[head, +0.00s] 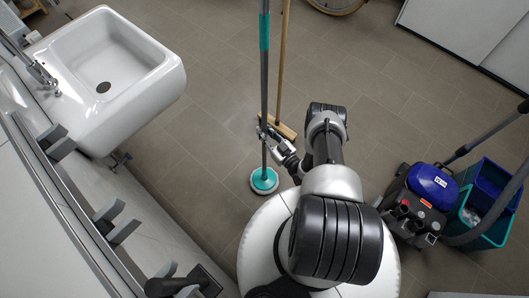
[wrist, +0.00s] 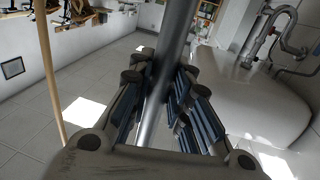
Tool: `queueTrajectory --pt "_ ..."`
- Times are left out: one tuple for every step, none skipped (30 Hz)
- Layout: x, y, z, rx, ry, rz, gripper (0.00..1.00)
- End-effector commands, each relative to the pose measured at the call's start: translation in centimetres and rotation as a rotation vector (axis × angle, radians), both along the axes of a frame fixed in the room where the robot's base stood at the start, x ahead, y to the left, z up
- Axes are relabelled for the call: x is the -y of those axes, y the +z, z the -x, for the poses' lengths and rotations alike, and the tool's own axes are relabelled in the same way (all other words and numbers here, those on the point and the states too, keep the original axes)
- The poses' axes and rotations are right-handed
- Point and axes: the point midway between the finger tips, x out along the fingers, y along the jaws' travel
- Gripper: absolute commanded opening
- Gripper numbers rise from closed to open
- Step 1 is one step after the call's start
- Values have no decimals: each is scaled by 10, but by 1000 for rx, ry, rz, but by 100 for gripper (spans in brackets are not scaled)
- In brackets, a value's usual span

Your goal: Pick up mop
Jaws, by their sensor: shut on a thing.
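The mop (head: 264,90) has a grey pole with a teal sleeve near the top and a round teal-and-white head (head: 264,180). It stands close to upright, its head at floor level beside my base. My gripper (head: 266,133) is at the lower part of the pole, above the head. In the wrist view the grey pole (wrist: 168,75) runs between the fingers of my gripper (wrist: 160,90), which are shut on it. From these views I cannot tell whether the head touches the floor.
A wooden-handled broom (head: 282,60) stands just right of the mop, and its handle also shows in the wrist view (wrist: 48,75). A white sink (head: 110,75) is at the left. A blue vacuum cleaner (head: 432,185) and a teal bin (head: 490,215) are at the right. Open tiled floor lies beyond.

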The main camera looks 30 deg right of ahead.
Motion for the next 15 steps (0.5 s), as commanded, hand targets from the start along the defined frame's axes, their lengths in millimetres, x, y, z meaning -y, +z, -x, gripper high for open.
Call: queueTrajectory --pt "1 3 -1 3 0 1 0" --pt "1 4 -1 3 0 1 0" --pt "1 6 -1 3 0 1 0" --pt "1 8 -1 3 0 1 0" --pt "1 10 -1 3 0 1 0" --pt "1 15 -1 4 0 1 0" --pt "1 18 -1 4 0 1 0" --pt "1 22 -1 4 0 1 0" --pt "1 29 -1 4 0 1 0" --pt "1 34 -1 4 0 1 0" --pt "1 40 -1 4 0 1 0" --pt "1 49 -1 5 0 1 0" --pt "1 56 -1 5 0 1 0" --pt "1 64 -1 5 0 0 0" --pt "1 75 -1 5 0 0 0"
